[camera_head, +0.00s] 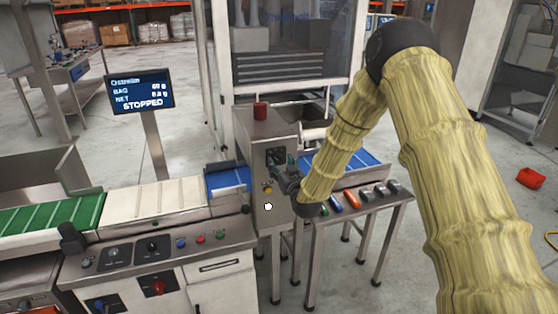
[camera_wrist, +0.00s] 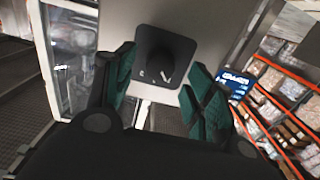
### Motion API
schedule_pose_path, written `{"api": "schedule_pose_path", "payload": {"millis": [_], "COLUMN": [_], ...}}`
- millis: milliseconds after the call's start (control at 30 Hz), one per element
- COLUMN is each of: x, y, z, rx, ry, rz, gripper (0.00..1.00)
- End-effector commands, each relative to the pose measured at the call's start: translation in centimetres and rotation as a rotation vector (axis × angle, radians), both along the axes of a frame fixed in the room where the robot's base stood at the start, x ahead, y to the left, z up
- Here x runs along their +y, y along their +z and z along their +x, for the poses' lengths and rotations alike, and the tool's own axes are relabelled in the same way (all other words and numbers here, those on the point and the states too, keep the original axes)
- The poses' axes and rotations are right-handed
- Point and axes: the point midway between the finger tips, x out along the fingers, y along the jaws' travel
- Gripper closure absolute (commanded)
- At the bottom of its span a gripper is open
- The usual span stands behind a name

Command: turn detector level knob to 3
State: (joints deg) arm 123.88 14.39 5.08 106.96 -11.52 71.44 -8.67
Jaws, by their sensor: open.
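A black knob on a dark square plate (camera_wrist: 165,58) is on a pale metal face in the wrist view. Light marks show along the plate's lower edge, too small to read, so I cannot tell its setting. My gripper (camera_wrist: 158,72) is open, its green-padded fingers on either side of the knob, apart from it as far as I can see. In the head view my gripper (camera_head: 284,168) is in front of the dark plate (camera_head: 275,155) on the steel detector housing (camera_head: 262,130), and partly hides it.
A red cap (camera_head: 260,110) tops the housing, with a yellow button (camera_head: 267,188) below the plate. A small table (camera_head: 345,212) with several items stands to the right. A control console (camera_head: 160,265) with other knobs is to the left. A display (camera_head: 140,92) reads STOPPED.

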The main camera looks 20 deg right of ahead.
Motion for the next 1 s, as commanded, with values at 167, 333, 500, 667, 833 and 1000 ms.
{"api": "schedule_pose_path", "payload": {"millis": [167, 333, 500, 667, 833, 1000], "x": [0.0, 0.1, 0.1, 0.1, 0.1, 0.0], "y": [0.1, 0.0, -0.1, -0.1, -0.1, -0.1], "z": [1.7, 2.3, 2.4, 2.4, 2.3, 2.3], "rx": [0.000, 0.001, 0.001, 0.001, 0.001, 0.001], "ry": [0.000, 0.000, 0.000, 0.000, 0.000, -0.001], "rz": [-0.001, -0.001, -0.001, -0.001, -0.001, 0.002], "gripper": [0.46, 0.46, 0.46, 0.60, 0.91, 0.93]}}
